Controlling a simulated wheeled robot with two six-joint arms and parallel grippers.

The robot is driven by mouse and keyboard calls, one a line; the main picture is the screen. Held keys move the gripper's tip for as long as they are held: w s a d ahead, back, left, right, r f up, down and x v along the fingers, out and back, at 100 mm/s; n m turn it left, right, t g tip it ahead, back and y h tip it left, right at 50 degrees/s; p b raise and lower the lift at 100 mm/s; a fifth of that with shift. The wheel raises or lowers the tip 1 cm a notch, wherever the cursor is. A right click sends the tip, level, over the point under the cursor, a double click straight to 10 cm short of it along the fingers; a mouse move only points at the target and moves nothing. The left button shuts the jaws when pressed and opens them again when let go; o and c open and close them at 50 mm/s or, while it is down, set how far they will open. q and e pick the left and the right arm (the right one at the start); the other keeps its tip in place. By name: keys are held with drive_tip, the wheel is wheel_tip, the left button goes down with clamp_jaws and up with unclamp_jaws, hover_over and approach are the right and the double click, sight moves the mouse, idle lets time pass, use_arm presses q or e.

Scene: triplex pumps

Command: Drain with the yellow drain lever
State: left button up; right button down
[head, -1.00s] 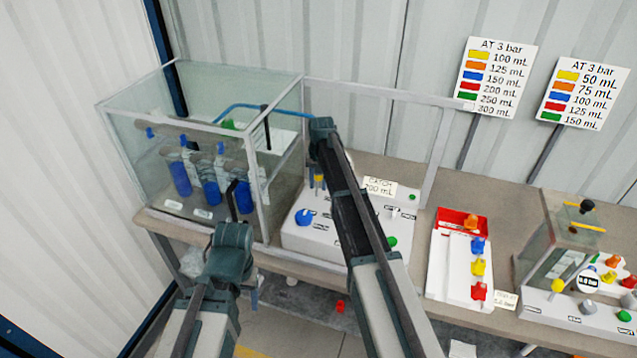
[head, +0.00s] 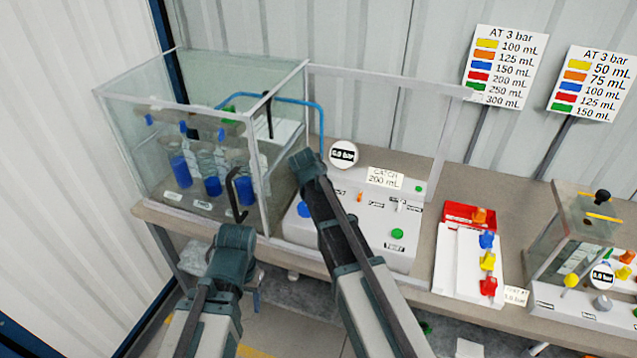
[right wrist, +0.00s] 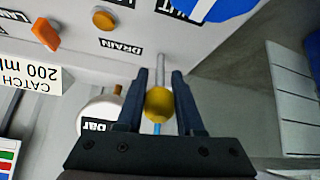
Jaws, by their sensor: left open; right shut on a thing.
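The yellow drain lever's ball knob (right wrist: 159,104) sits on a grey rod beside the DRAIN label (right wrist: 120,48) in the right wrist view. My right gripper (right wrist: 159,80) is shut on this knob, with one finger on each side. In the head view my right arm hides the lever and the gripper's fingers. My left gripper (head: 236,236) is open in front of the glass case, low and to the left; its fingertips are hard to make out.
A white control panel (head: 375,240) bears a gauge reading 0.0 bar (head: 343,154), a CATCH 200 mL card (head: 385,177) and a green button (head: 397,233). A glass case (head: 125,150) with blue-filled cylinders stands left. A red tray (head: 455,213) lies right.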

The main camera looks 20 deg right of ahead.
drive_tip(key=shift+s, duration=0.1)
idle(0.4)
drive_tip(key=c, duration=0.8)
unclamp_jaws()
drive_tip(key=shift+c, duration=0.2)
drive_tip(key=p+v, duration=1)
drive_tip(key=v, duration=0.3)
drive_tip(key=shift+s+a, duration=0.25)
drive_tip(key=shift+s, duration=0.15)
drive_tip(key=shift+r, duration=0.1)
